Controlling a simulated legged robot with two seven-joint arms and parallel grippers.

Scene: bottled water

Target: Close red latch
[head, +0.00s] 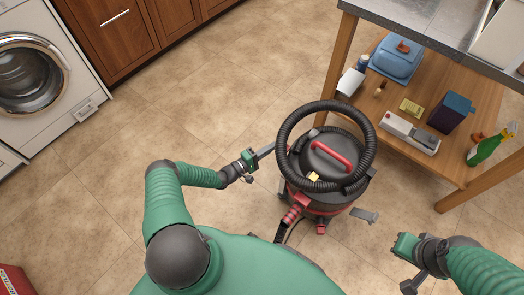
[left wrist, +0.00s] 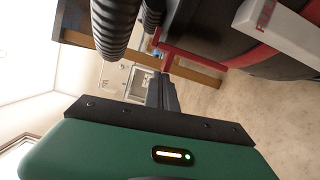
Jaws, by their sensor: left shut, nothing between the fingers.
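A black canister vacuum (head: 328,165) with a red handle and red lower trim stands on the floor in the head view. Red parts sit on its side; in the left wrist view a red bracket-like piece (left wrist: 185,57) is near my fingers. I cannot tell for sure whether it is the red latch or whether it is closed. My left gripper (head: 268,150) is shut and empty at the vacuum's left side, its fingers (left wrist: 163,92) pointing toward it. Contact is unclear. My right gripper (head: 402,245) is low at the right, apart from the vacuum; its jaw state is unclear.
A black hose (head: 285,130) loops over the vacuum's top. A wooden shelf table (head: 335,75) with boxes and a green bottle (head: 487,148) stands at the right. A washing machine (head: 35,80) and brown cabinets (head: 110,35) are at the left. The tiled floor between is clear.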

